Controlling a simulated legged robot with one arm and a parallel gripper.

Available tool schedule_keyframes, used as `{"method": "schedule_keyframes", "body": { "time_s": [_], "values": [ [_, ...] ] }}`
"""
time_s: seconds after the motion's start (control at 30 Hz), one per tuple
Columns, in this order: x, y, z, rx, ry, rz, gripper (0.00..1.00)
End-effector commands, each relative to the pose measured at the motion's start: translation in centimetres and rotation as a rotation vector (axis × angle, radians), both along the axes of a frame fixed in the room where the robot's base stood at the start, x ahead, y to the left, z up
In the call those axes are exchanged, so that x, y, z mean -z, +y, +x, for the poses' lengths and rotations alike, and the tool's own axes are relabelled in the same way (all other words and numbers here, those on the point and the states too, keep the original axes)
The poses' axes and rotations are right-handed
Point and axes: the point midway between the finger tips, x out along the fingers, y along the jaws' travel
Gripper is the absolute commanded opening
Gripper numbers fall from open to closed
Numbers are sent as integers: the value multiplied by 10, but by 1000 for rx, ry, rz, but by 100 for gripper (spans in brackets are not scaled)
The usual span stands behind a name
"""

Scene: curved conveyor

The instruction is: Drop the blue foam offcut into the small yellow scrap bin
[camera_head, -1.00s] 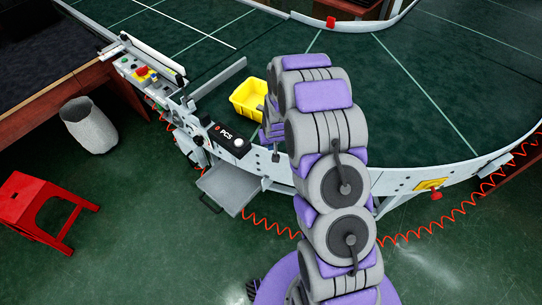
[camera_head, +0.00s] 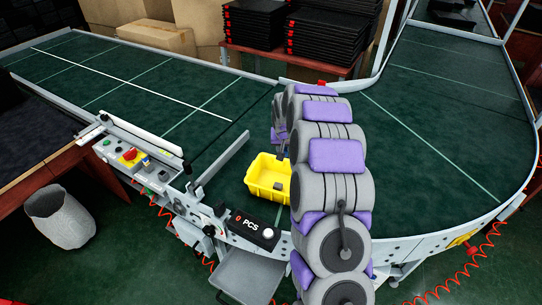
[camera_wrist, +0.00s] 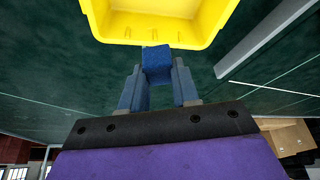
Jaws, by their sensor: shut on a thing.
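The small yellow scrap bin (camera_head: 256,190) stands on the green conveyor belt, just left of my arm in the head view. A small dark patch shows inside it; I cannot tell what it is. In the wrist view the bin (camera_wrist: 160,30) fills the top of the picture. The blue foam offcut (camera_wrist: 157,60) is a small block between my fingertips. My gripper (camera_wrist: 158,72) is shut on it. The foam overlaps the bin's near wall in the picture; I cannot tell if they touch. In the head view my gripper is mostly hidden by my arm.
A grey guide rail (camera_head: 221,160) lies on the belt left of the bin. A control panel (camera_head: 135,160) and a PCS counter (camera_head: 253,230) line the near edge. The belt's right curve is clear. Black trays (camera_head: 330,30) and cardboard boxes (camera_head: 160,36) stand behind.

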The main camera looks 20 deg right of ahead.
Motion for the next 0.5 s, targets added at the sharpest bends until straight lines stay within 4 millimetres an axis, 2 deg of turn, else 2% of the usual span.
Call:
{"method": "schedule_keyframes", "body": {
  "time_s": [0.27,0.5],
  "values": [
    [18,7,1,0,1,-8,2],
    [46,10,1,-1,2,-11,2]
  ]
}}
